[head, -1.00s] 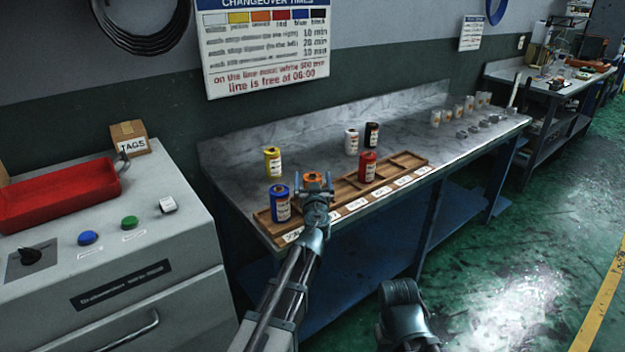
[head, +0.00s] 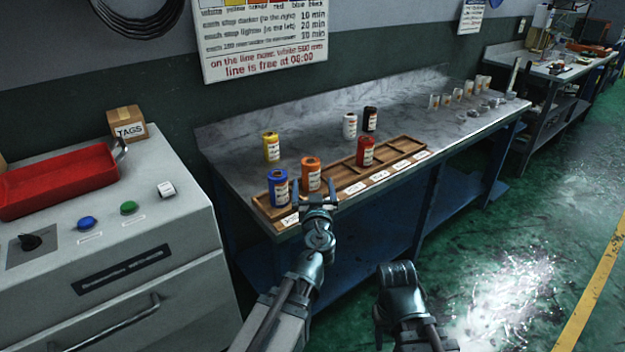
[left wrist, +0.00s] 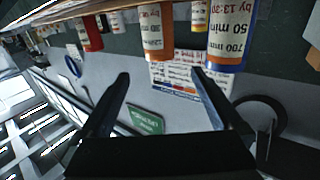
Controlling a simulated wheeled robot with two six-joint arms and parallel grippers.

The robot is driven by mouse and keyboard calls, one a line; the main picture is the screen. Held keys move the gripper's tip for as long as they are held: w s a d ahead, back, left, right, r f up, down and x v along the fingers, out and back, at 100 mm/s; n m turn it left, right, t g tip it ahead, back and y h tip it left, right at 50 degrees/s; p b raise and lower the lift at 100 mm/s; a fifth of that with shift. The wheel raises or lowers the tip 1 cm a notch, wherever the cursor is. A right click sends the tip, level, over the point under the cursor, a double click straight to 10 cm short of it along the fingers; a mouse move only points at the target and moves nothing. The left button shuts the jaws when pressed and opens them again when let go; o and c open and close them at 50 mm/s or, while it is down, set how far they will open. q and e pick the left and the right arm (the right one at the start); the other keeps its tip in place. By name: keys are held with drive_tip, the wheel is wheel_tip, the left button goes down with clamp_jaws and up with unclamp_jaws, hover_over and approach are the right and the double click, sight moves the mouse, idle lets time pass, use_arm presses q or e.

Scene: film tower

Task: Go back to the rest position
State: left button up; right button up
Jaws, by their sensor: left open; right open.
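My left gripper (head: 316,190) is open and empty, in front of the wooden rack (head: 352,180) at the bench's front edge. Its two spread fingers (left wrist: 160,95) show in the left wrist view with nothing between them. An orange can (head: 311,174) stands in the rack just beyond it, beside a blue can (head: 279,188). A red can (head: 366,151) stands further right in the rack. A yellow can (head: 271,147), a white can (head: 350,126) and a black can (head: 370,119) stand on the bench behind. My right gripper (head: 396,280) is low over the floor, empty.
A grey cabinet (head: 150,250) with a red tray (head: 60,186), buttons and a knob stands at the left. Several small clear cups (head: 457,95) stand at the bench's right end. Green floor (head: 470,290) at the right is clear.

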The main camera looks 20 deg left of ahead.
use_arm(q)
drive_tip(key=s+d+m+g+h+p, duration=0.1)
drive_tip(key=s+d+m+g+p, duration=0.1)
drive_tip(key=s+d+g+p, duration=0.2)
drive_tip(key=s+d+f+m+g+h+p, duration=0.1)
drive_tip(key=s+d+m+g+h+p, duration=0.1)
drive_tip(key=s+g+p, duration=0.5)
drive_tip(key=s+d+f+m+g+h+p, duration=0.1)
drive_tip(key=s+d+m+g+p, duration=0.2)
drive_tip(key=s, duration=1.1)
drive_tip(key=d+g+p, duration=0.3)
drive_tip(key=d+p, duration=0.1)
drive_tip(key=p, duration=0.1)
drive_tip(key=shift+f+g, duration=0.25)
drive_tip(key=shift+g, duration=0.05)
